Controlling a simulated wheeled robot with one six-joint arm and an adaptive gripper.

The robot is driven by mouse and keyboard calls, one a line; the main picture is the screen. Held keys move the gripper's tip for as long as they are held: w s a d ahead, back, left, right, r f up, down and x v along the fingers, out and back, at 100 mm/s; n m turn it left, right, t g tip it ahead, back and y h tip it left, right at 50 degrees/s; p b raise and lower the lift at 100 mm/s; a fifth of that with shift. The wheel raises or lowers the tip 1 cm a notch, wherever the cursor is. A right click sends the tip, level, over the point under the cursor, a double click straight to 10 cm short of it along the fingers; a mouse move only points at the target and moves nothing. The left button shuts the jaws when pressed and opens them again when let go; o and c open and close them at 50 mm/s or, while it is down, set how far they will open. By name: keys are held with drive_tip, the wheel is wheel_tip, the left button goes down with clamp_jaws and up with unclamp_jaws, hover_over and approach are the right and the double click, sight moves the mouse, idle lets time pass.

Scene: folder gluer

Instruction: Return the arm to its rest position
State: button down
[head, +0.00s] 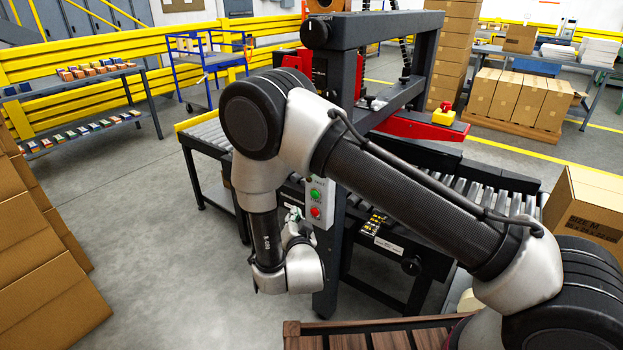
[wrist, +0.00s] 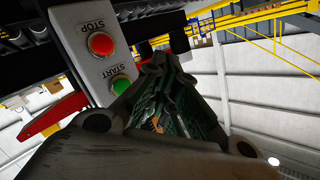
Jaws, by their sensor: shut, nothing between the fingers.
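My arm reaches across the head view from the lower right, with its elbow raised and its wrist hanging low in front of the machine. My gripper (wrist: 160,65) points away from the camera in the wrist view, its fingers shut and empty. In the head view the wrist and the machine's post mostly hide it. The control panel (head: 316,200) with a green button above a red one is close beside the gripper. It also shows upside down in the wrist view (wrist: 88,48), with the red STOP button (wrist: 100,43) and green START button (wrist: 121,86).
The roller conveyor machine (head: 372,30) stands right behind my wrist. A carton (head: 590,205) is at the right, and stacked cartons (head: 40,265) stand at the left. Grey floor (head: 165,230) is clear left of the wrist.

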drive_tip(key=s+f+n+g, duration=0.5)
drive_tip(key=s+f+g, duration=0.3)
drive_tip(key=f, duration=0.4)
drive_tip(key=s+d+r+n+g, duration=0.2)
drive_tip(key=s+r+g, duration=0.2)
drive_tip(key=s, duration=0.1)
drive_tip(key=s+d+r, duration=0.5)
drive_tip(key=d+r, duration=0.7)
drive_tip(key=r, duration=0.2)
drive_tip(key=s+d+r+m+h, duration=0.1)
drive_tip(key=s+d+r, duration=0.4)
drive_tip(key=d+r, duration=0.7)
drive_tip(key=s+d+r+h, duration=0.1)
drive_tip(key=s+d+r, duration=0.4)
drive_tip(key=d+r, duration=0.7)
wheel_tip(320, 180, up, 4)
drive_tip(key=shift+d+r+t, duration=0.1)
drive_tip(key=shift+d+t, duration=0.2)
drive_tip(key=shift+d, duration=0.1)
drive_tip(key=shift+s+d, duration=0.1)
